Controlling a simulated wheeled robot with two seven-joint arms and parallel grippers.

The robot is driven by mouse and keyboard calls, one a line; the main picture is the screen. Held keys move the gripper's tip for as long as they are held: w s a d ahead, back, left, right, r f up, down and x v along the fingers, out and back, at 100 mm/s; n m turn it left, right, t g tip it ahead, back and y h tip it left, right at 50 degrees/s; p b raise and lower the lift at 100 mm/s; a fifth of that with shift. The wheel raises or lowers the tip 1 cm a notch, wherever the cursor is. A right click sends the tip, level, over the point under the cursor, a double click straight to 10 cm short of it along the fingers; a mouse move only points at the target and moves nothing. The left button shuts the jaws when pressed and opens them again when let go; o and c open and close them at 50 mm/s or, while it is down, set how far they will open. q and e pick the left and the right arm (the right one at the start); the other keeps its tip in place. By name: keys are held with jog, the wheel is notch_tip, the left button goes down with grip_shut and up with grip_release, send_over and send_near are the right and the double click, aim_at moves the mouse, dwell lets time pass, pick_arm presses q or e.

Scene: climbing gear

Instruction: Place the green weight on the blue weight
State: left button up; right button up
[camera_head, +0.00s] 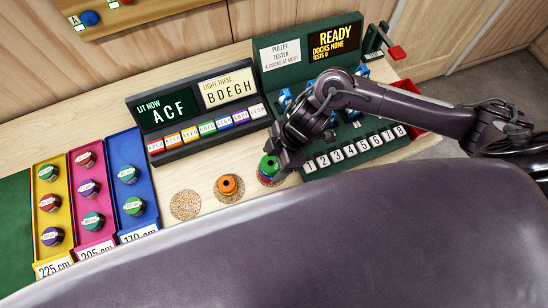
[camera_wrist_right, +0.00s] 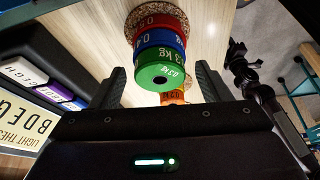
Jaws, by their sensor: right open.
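The green weight (camera_wrist_right: 160,76) sits on top of the blue weight (camera_wrist_right: 160,58), which sits on a red weight (camera_wrist_right: 157,27), in one stack on a cork disc (camera_wrist_right: 150,12). My right gripper (camera_head: 284,160) is beside the stack. In the right wrist view its two fingers (camera_wrist_right: 162,86) are spread, one on each side of the green weight, with visible gaps. My left gripper is not in view.
An orange weight (camera_head: 229,185) lies on a second cork disc, left of the stack. A bare cork disc (camera_head: 185,205) is further left. Yellow (camera_head: 42,237), pink (camera_head: 92,242) and blue (camera_head: 139,224) trays hold several pulleys. A green pulley tester (camera_head: 345,151) stands close behind my gripper.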

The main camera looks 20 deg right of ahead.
jog(key=shift+r, duration=0.3)
jog(key=b+v, duration=0.1)
jog(key=v, duration=1)
jog(key=shift+d+r, duration=0.2)
jog(key=shift+r, duration=0.15)
